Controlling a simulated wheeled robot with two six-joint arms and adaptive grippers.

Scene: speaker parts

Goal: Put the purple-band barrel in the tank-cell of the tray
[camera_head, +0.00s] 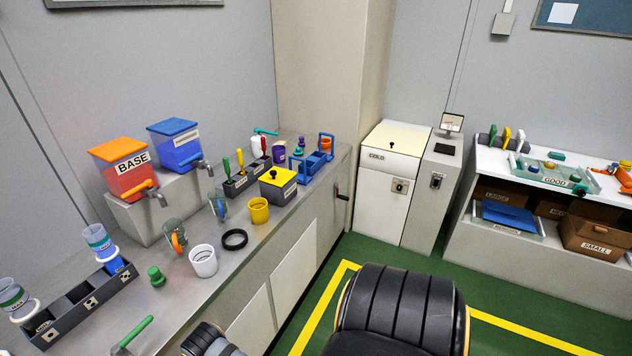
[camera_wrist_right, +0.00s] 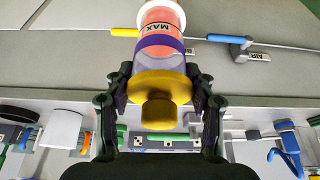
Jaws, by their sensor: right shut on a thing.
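The purple-band barrel (camera_wrist_right: 160,22) shows in the right wrist view. It is clear with orange contents, a purple band, a MAX mark that reads upside down and a yellow knobbed end. My right gripper (camera_wrist_right: 160,84) is shut on it near the yellow end. In the head view a dark tray (camera_head: 46,338) with several cells stands on the left bench. I cannot tell which cell is the tank-cell. My left gripper is not in view.
A green stopper-like part (camera_head: 156,276), a white cup (camera_head: 203,261), a black ring (camera_head: 235,239) and a yellow cup (camera_head: 258,210) stand on the bench. Orange BASE (camera_head: 118,172) and blue (camera_head: 177,147) dispensers stand behind. A separate GOOD tray (camera_head: 540,173) is on the far right counter.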

